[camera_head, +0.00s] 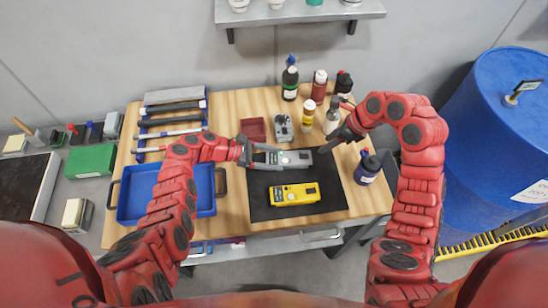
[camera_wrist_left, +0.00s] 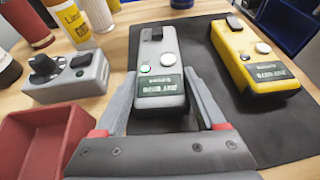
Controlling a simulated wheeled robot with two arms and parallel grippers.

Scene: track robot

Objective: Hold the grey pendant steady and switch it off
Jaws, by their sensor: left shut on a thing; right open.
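The grey pendant (camera_head: 290,159) lies at the top of the black mat (camera_head: 335,197) on the wooden bench. My left gripper (camera_head: 268,158) is shut on its left end. In the left wrist view the fingers (camera_wrist_left: 160,105) lie along both sides of the pendant (camera_wrist_left: 158,88). My right gripper (camera_head: 324,149) is open, just beyond the pendant's right end, and appears empty. It is not in the left wrist view.
A yellow pendant (camera_head: 294,194) lies below on the mat. A grey box with knobs (camera_head: 283,127) and a red tray (camera_head: 253,129) stand behind. Several bottles, including a white-and-yellow one (camera_head: 308,115), crowd the back right. A blue tray (camera_head: 137,194) is at left.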

